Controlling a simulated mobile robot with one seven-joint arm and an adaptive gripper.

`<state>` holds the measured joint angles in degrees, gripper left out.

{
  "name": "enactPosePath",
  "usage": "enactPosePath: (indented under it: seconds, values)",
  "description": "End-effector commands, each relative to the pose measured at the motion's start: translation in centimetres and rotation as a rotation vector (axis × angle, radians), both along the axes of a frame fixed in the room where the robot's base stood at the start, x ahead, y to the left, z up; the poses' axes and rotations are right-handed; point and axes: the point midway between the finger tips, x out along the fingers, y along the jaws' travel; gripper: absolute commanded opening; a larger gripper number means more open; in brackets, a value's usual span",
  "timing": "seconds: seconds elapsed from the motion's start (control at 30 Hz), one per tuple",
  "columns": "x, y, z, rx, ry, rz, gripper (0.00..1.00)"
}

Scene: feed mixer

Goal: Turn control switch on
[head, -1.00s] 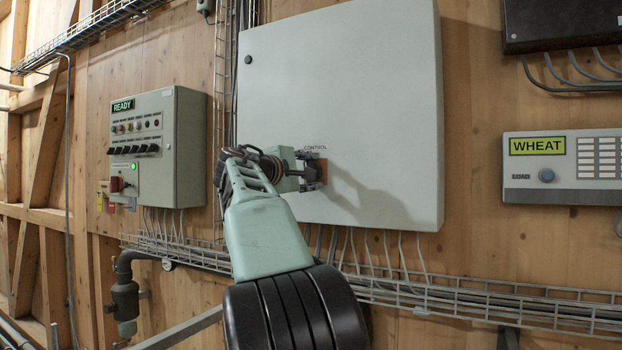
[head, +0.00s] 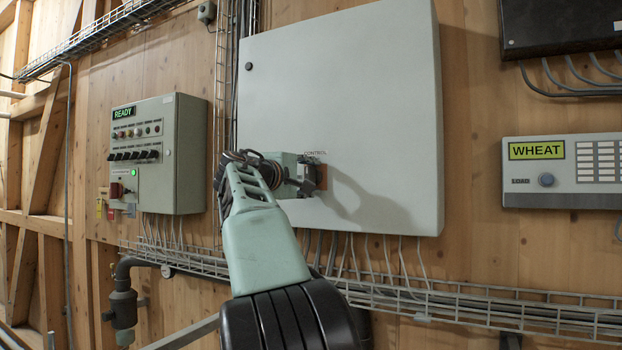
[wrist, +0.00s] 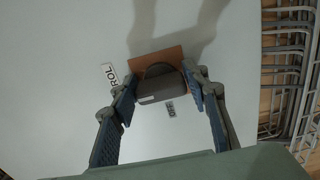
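The control switch is a dark grey knob (wrist: 160,88) on an orange-brown plate (wrist: 170,62), mounted on the large light-grey cabinet (head: 340,90). A "CONTROL" label (head: 316,153) sits above it in the head view. A small "OFF" label (wrist: 170,108) shows beside the knob in the wrist view. My gripper (wrist: 160,87) is open, with one finger on each side of the knob. The right fingertip is very close to the knob; whether it touches I cannot tell. In the head view my gripper (head: 308,179) hides most of the switch.
A smaller control box (head: 158,150) with a green "READY" display stands to the left. A "WHEAT" display panel (head: 565,170) is on the right wall, below a dark box (head: 560,25). A wire cable tray (head: 450,295) runs beneath the cabinet.

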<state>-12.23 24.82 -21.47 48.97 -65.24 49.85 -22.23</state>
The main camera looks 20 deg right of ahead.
Motion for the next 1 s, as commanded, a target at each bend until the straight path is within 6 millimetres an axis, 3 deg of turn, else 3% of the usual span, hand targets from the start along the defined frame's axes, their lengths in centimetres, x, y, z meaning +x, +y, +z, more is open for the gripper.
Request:
enactPosePath:
  seconds: [0.1,0.47,0.67,1.0]
  values:
    - [0.0,0.0,0.0,-0.001,0.001,0.000,0.57]
    - [-0.2,0.3,0.0,-0.001,0.002,0.001,0.58]
    - [-1.6,2.1,0.1,0.000,0.002,0.003,0.58]
    - [-5.5,7.2,0.1,0.000,0.001,0.005,0.58]
